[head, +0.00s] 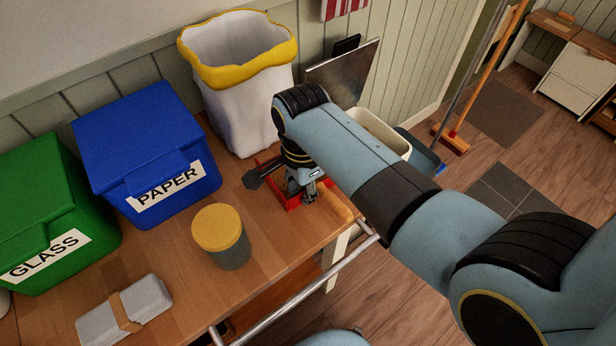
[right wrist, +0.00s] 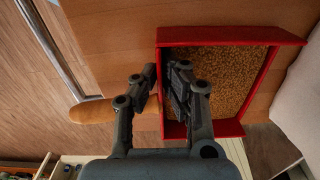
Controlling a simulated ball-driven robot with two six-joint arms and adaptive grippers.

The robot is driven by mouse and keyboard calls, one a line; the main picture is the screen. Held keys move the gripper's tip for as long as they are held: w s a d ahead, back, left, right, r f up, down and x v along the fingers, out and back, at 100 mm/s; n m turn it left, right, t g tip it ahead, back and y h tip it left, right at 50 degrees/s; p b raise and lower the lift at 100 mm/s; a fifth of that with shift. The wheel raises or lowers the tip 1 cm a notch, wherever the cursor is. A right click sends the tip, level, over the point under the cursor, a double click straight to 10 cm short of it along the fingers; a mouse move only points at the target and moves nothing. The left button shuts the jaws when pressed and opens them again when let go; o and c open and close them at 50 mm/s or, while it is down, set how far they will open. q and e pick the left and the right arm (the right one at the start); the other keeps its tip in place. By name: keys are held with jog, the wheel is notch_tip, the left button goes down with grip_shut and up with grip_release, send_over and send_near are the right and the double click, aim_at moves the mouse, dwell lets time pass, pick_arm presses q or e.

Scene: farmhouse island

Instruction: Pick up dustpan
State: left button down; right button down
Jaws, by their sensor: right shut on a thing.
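The dustpan looks like a shallow red tray with a wooden handle. In the head view the dustpan (head: 292,203) is at the worktop's right end, largely hidden under my right gripper (head: 303,196). In the right wrist view the dustpan (right wrist: 230,35) shows its red rim and a speckled brown inside, with the handle pointing left. My right gripper (right wrist: 162,88) is shut on the dustpan where the handle meets the red wall, one finger on each side. I cannot tell whether the dustpan touches the worktop. My left gripper is not in view.
A blue PAPER bin (head: 145,140), a green GLASS bin (head: 50,205), a yellow-lidded jar (head: 222,240) and a strapped grey box (head: 120,312) stand left. A metal rail (head: 300,292) runs along the front.

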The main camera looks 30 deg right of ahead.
notch_tip(320, 180, up, 8)
jog(key=p, duration=0.9)
jog(key=shift+r, duration=1)
jog(key=shift+s, duration=0.1)
